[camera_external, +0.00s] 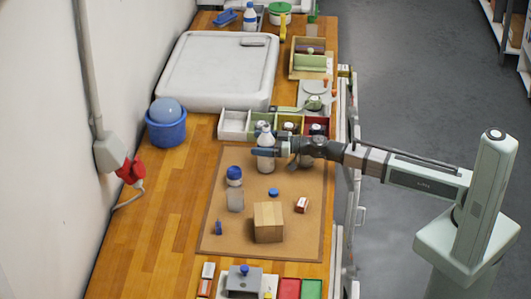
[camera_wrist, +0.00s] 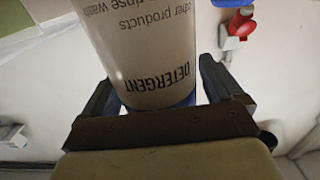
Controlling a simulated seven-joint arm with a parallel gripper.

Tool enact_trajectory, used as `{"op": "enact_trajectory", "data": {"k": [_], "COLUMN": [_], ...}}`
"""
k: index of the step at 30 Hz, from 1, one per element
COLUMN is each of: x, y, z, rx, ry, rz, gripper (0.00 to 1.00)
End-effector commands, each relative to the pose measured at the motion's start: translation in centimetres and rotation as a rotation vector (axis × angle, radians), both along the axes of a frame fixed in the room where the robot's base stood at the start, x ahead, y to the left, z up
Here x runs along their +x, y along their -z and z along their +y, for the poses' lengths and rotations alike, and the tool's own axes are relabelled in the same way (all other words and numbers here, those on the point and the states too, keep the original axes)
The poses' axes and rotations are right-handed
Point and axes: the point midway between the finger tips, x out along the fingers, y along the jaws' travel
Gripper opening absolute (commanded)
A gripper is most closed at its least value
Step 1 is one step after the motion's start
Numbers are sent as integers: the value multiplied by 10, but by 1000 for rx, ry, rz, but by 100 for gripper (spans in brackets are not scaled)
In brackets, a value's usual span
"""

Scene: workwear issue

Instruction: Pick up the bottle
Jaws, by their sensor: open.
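The bottle (camera_external: 266,163) is white with a grey top and stands upright on the brown mat (camera_external: 210,235), near the mat's far side. In the wrist view the bottle (camera_wrist: 140,45) fills the space between the fingers, its "DETERGENT" lettering upside down. My gripper (camera_external: 274,151) is at the bottle's upper body, with a finger crossing in front of it. In the wrist view my gripper (camera_wrist: 165,95) is open, one finger on each side of the bottle. I cannot tell whether either finger touches it. The bottle's top is out of the wrist view.
A divided tray (camera_external: 234,124) stands just behind the bottle. A blue bucket (camera_external: 166,128) stands left by the wall. The wooden table (camera_external: 155,230) is clear left of the mat.

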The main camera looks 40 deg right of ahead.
Motion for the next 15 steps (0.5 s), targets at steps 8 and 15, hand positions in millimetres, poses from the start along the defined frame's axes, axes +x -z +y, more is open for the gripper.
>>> {"op": "enact_trajectory", "data": {"k": [8,15], "x": [0,0], "y": [0,0], "z": [0,0], "rx": [0,0], "ry": [0,0], "rz": [0,0], "gripper": [70,48]}}
